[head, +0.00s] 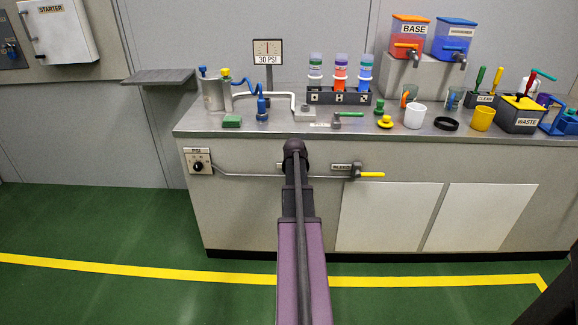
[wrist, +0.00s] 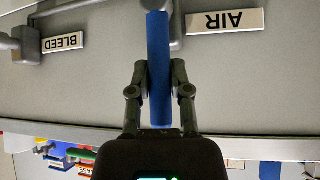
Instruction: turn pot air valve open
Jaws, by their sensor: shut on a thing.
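A blue lever handle (wrist: 158,60) shows in the wrist view, standing straight up and down in the picture, beside a white label reading AIR (wrist: 225,21). My gripper (wrist: 159,78) is shut on this handle, with one finger on each side. The handle appears to lie across the grey pipe at the top of the wrist view. In the head view my arm hides the air valve and the gripper at the cabinet front. A grey metal pot (head: 213,94) with a blue hose stands on the left of the bench.
A bleed valve with a yellow lever (head: 371,174) is to the right on the same pipe, and its BLEED label (wrist: 63,42) shows in the wrist view. A PSI regulator (head: 198,162) is at the left. The bench top holds bottles, cups and containers. The floor in front is clear.

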